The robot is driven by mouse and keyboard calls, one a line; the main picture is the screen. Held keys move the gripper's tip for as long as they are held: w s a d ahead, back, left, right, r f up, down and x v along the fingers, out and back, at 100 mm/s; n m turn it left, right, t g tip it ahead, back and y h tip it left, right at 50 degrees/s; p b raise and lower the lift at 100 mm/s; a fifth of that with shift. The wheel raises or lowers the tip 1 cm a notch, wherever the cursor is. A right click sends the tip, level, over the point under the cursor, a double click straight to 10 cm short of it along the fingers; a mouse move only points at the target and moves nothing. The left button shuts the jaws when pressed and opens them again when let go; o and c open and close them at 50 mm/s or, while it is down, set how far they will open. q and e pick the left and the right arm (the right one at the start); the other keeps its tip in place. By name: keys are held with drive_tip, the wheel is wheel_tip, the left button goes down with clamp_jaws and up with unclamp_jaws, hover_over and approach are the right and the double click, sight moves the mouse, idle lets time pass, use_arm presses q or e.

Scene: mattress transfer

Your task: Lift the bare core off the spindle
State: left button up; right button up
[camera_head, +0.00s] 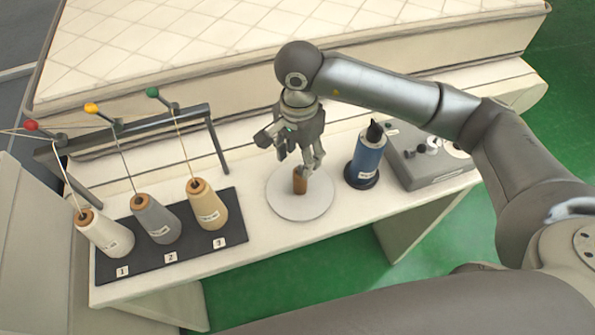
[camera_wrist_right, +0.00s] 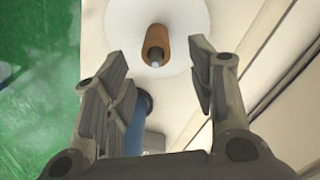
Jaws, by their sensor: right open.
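The bare core (camera_head: 300,182), a small brown tube, stands upright on a round white disc (camera_head: 287,207) on the bench. In the right wrist view the core (camera_wrist_right: 152,42) shows a grey spindle tip (camera_wrist_right: 155,60) inside its open end. My right gripper (camera_head: 308,166) is just above the core, pointing down. In the right wrist view my right gripper (camera_wrist_right: 165,82) is open with nothing between its fingers, and the core lies beyond the fingertips. My left gripper is not in view.
A blue cone (camera_head: 368,155) on a dark base stands right of the disc, beside a grey box (camera_head: 425,165) with knobs. Three cones stand on a black numbered board (camera_head: 185,250) at left, under a thread rail (camera_head: 150,127). A mattress (camera_head: 180,50) lies behind.

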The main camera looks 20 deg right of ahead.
sight(299, 168)
drive_tip(key=f+p, duration=0.1)
drive_tip(key=f, duration=0.3)
drive_tip(key=shift+s, duration=0.2)
wheel_tip(299, 168, down, 5)
drive_tip(key=p, duration=0.2)
drive_tip(key=shift+s+r+p, duration=0.1)
drive_tip(key=shift+r+p, duration=0.1)
drive_tip(key=shift+p, duration=0.15)
drive_tip(key=shift+d+f, duration=0.1)
drive_tip(key=shift+f, duration=0.3)
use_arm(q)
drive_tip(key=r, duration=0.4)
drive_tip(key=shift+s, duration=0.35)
use_arm(e)
drive_tip(key=shift+c, duration=0.2)
drive_tip(key=c, duration=1)
drive_tip(key=shift+c, duration=0.3)
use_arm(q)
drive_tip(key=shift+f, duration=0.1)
use_arm(e)
drive_tip(key=shift+r, duration=0.15)
